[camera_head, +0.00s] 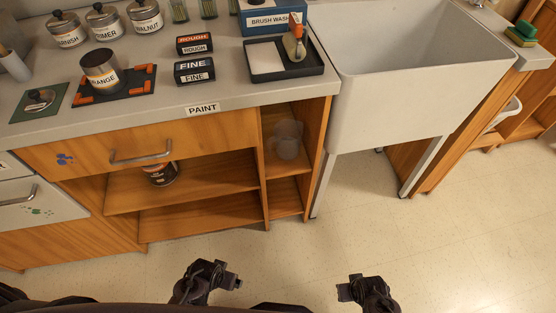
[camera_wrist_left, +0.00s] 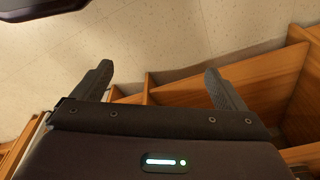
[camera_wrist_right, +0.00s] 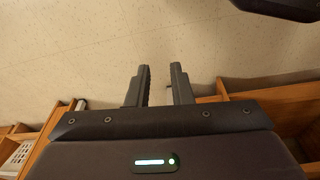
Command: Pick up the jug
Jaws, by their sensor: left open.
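The jug (camera_head: 287,138) is a grey, see-through vessel. It stands upright on the upper shelf of the narrow open compartment at the right end of the wooden cabinet in the head view. My left gripper (camera_head: 236,279) is low in the head view, well in front of the cabinet and apart from the jug. Its fingers are wide apart and empty in the left wrist view (camera_wrist_left: 160,82). My right gripper (camera_head: 346,288) is low and to the right, also away from the jug. In the right wrist view (camera_wrist_right: 160,78) its fingers stand a small gap apart with nothing between.
The jug's compartment has side walls and the counter (camera_head: 215,120) above it. A white sink (camera_head: 410,90) on legs stands right of the cabinet. The floor (camera_head: 300,245) in front is clear.

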